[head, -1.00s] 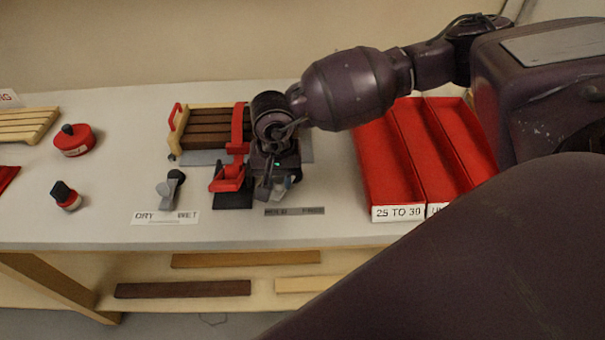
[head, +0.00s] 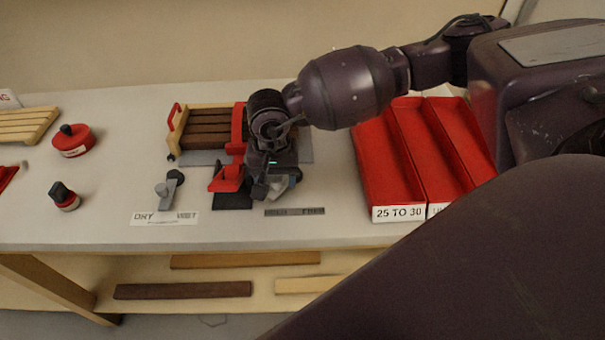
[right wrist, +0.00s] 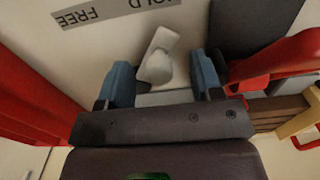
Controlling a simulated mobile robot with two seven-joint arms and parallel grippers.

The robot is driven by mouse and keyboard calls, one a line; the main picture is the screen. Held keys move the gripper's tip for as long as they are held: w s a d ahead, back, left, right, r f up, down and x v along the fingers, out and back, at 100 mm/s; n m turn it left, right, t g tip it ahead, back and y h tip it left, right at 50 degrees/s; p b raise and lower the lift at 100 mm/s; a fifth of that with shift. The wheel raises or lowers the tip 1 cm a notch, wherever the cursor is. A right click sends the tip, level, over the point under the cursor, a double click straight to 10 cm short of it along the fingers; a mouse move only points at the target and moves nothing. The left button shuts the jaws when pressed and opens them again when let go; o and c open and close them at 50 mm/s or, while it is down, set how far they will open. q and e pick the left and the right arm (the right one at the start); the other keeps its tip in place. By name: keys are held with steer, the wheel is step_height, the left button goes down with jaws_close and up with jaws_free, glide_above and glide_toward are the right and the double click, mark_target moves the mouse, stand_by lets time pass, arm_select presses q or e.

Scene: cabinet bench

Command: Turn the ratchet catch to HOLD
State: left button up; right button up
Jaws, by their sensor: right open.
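My right gripper (right wrist: 160,80) is open, with blue-padded fingers on either side of the lever; contact is not visible. In the head view my right gripper (head: 275,186) is low over the bench, mostly hiding the catch, behind the label strip (head: 294,212). My left gripper is not in view.
A red clamp lever (head: 228,178) and a slatted wooden rack (head: 208,116) stand just left of my right gripper. A DRY/WET switch (head: 168,190) is further left. Red trays (head: 385,180) stand to the right. The bench front edge is clear.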

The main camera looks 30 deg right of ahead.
steer(key=shift+r, duration=0.15)
steer(key=shift+r+p, duration=1.45)
steer(key=shift+r, duration=1.55)
steer(key=shift+r+p, duration=0.55)
steer(key=shift+r, duration=0.8)
steer(key=shift+s, duration=0.1)
